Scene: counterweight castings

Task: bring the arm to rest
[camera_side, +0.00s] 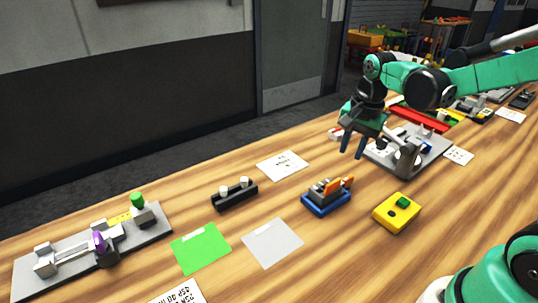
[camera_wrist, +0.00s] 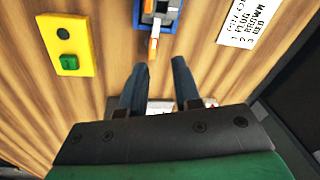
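My gripper (camera_side: 353,147) hangs above the table in the side view, at the end of my green arm, fingers pointing down. In the wrist view its two dark fingers (camera_wrist: 160,85) stand apart with nothing visible between them, so it is open and empty. In the side view it is in front of a grey fixture plate (camera_side: 432,151) and above and behind a blue tray (camera_side: 325,207) with grey and orange parts. The blue tray (camera_wrist: 157,24) shows ahead of the fingers in the wrist view.
A yellow box with a green button (camera_side: 396,212) sits right of the blue tray. A black holder with white pegs (camera_side: 234,195), green (camera_side: 201,248) and grey (camera_side: 272,243) mats and a long grey fixture (camera_side: 60,262) lie to the left. Wood between them is clear.

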